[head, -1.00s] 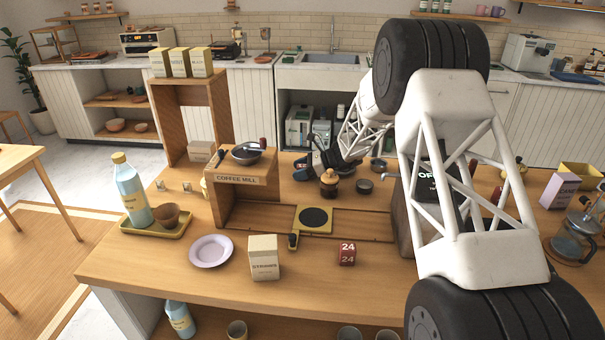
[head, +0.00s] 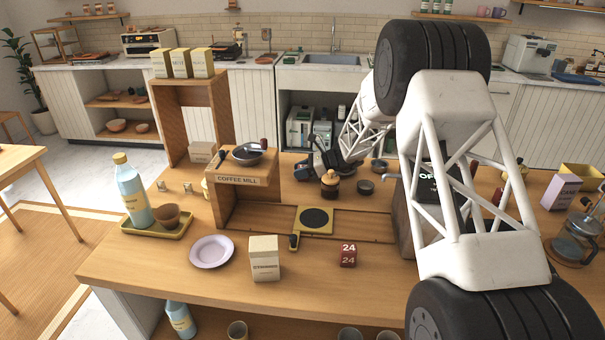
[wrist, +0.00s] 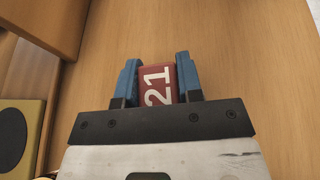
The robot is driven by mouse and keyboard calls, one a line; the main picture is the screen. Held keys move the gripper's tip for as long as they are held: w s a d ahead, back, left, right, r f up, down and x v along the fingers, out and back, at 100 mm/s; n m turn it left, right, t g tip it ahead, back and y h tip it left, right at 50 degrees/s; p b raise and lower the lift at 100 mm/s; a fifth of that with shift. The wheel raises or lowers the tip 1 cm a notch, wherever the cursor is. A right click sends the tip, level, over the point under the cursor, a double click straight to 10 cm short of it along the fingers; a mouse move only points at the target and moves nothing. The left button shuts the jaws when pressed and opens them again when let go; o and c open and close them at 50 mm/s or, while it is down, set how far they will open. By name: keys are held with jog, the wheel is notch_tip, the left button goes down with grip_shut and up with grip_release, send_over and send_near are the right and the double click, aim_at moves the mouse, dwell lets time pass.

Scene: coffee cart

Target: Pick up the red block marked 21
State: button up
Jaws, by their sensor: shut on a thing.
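The red block marked 21 (wrist: 158,85) is between the two blue fingers of my gripper (wrist: 156,66) in the wrist view. The white number faces the camera, and the fingers lie against its two sides. In the head view my gripper (head: 306,170) is at the back of the cart, right of the coffee mill stand. There the block is hidden or too small to make out. Whether the block still touches the wooden top is not clear.
Another red block marked 24 (head: 347,255) stands at the front of the cart, right of a cream box (head: 265,259). The wooden coffee mill stand (head: 246,190) is left of my gripper. A small jar (head: 330,184) stands close to its right.

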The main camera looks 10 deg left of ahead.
aim_at(300, 166)
jog(key=shift+r, duration=0.15)
notch_tip(300, 166, up, 10)
jog(key=shift+f, duration=0.15)
dwell(0.4)
dwell(0.6)
